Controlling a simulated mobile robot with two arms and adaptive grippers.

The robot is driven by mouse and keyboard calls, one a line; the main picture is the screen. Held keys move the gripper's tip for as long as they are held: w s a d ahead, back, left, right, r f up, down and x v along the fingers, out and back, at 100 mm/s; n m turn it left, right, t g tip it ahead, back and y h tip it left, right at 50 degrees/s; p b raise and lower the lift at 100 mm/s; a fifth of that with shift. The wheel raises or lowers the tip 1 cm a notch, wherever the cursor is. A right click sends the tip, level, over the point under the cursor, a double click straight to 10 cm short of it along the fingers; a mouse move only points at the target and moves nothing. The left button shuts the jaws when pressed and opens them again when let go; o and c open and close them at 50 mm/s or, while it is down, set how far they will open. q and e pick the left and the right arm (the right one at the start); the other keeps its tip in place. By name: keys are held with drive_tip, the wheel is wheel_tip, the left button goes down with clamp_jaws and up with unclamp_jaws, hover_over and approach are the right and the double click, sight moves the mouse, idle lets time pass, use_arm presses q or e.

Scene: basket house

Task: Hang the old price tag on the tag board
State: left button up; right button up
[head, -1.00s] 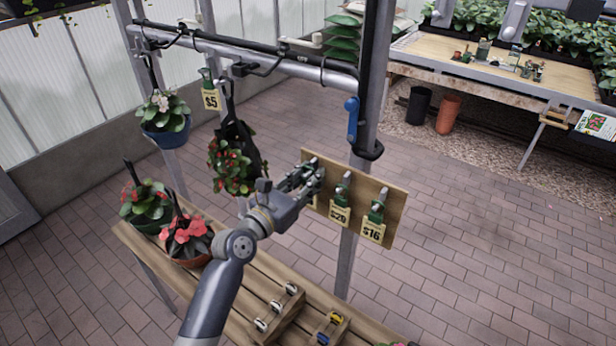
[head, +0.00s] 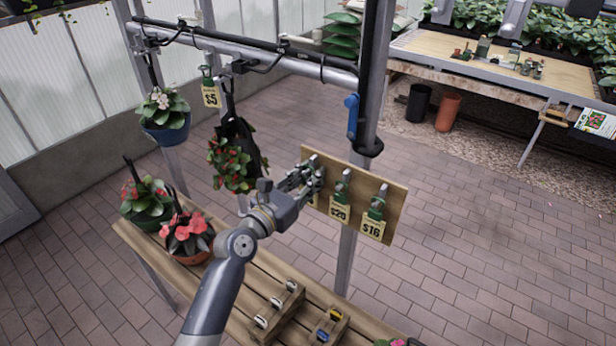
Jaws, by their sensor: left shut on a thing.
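The wooden tag board (head: 398,205) is fixed to the metal post. A $20 tag (head: 340,213) and a $16 tag (head: 373,227) hang on it, each with a green clip top. My left gripper (head: 308,180) is at the board's left end, shut on a tag there. That tag is mostly hidden behind the fingers; a sliver of yellow shows, and I cannot read its price or tell whether it touches a hook. A $5 tag (head: 211,95) hangs on the rail at the upper left. My right gripper is not in view.
A blue-potted plant (head: 166,120) and a red-flowered plant (head: 232,165) hang from the rail. A blue-handled crank (head: 352,117) is on the post. Open brick floor lies right.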

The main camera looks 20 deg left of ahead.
use_arm(q)
drive_tip(key=shift+f, duration=0.1)
drive_tip(key=o, duration=0.9)
drive_tip(key=v, duration=1.2)
